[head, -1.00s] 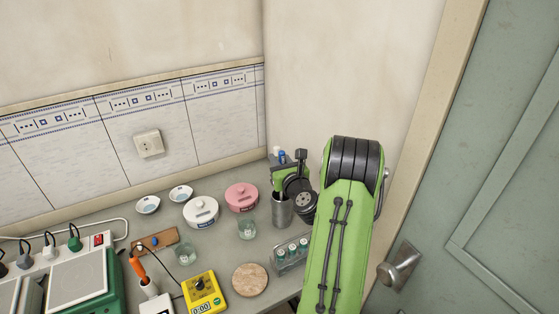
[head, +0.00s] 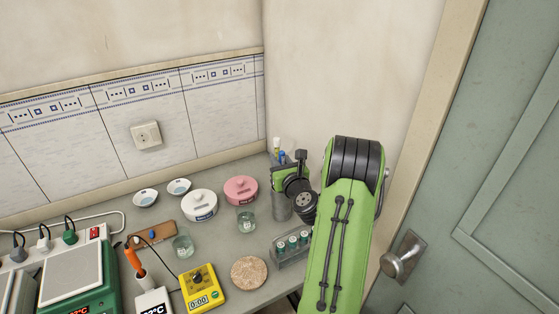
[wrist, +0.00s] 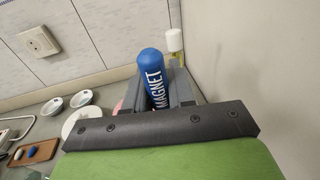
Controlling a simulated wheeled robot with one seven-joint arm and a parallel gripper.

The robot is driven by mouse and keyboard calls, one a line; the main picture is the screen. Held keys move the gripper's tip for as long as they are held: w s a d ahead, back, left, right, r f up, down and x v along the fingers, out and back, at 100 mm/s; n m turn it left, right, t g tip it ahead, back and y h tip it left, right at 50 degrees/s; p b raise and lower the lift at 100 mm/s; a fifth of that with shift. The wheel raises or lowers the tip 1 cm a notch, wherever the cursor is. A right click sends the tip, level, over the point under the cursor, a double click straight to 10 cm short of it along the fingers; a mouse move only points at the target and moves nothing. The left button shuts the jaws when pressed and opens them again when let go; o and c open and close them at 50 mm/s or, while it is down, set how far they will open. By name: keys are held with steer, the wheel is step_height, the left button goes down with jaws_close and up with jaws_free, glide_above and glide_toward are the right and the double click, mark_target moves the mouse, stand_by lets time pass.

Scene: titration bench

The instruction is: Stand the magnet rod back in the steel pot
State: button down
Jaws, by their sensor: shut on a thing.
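The magnet rod, blue with "MAGNET" in white letters, stands roughly upright between the grey jaws of my gripper in the wrist view (wrist: 153,78). My gripper (wrist: 160,92) is shut on it. In the head view the rod's blue top (head: 282,156) shows just above my gripper. The steel pot (head: 279,209) stands at the back right of the bench, directly below and partly behind my gripper. The rod's lower end is hidden, so I cannot tell how deep it is in the pot.
A white-capped item (head: 276,146) stands behind the rod, near the corner wall. A pink lidded pot (head: 241,190), a glass beaker (head: 246,220) and a rack of vials (head: 292,245) stand close by. A cork mat (head: 249,273) lies in front.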

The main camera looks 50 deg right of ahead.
steer(key=shift+f, duration=0.25)
steer(key=c, duration=0.9)
jaws_free()
